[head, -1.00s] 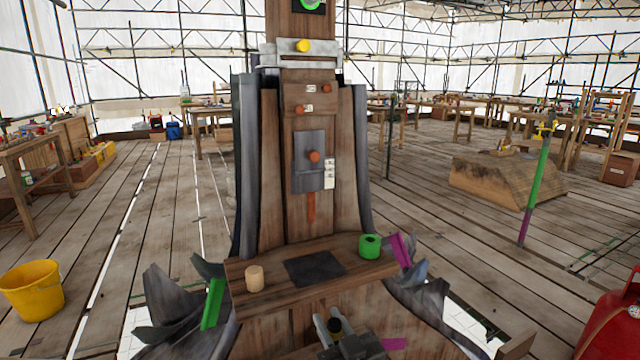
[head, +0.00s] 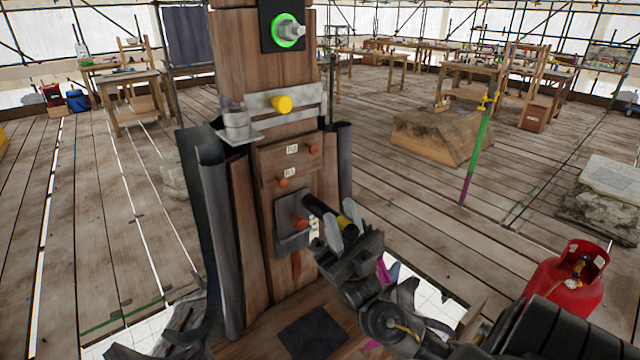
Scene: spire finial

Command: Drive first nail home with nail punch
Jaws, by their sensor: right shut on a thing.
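My right gripper (head: 341,224) is shut on the nail punch (head: 320,208), a black cylinder with a yellow band. It holds the punch in front of the wooden spire post (head: 290,75), tilted, its free end pointing up and left. Two orange-brown nail heads, an upper one (head: 313,148) and a lower one (head: 282,182), stick out beside small white labels. Another orange-brown head (head: 299,222) shows on a dark grey plate (head: 289,240). The punch end is near the plate's upper edge; I cannot tell whether it touches anything. My left gripper is out of view.
A pale metal band (head: 258,108) with a yellow knob (head: 281,104) crosses the post. A green ring (head: 285,30) sits above. A red gas bottle (head: 568,285) stands at right. A green and purple prop (head: 477,150) stands behind. Open plank floor lies around.

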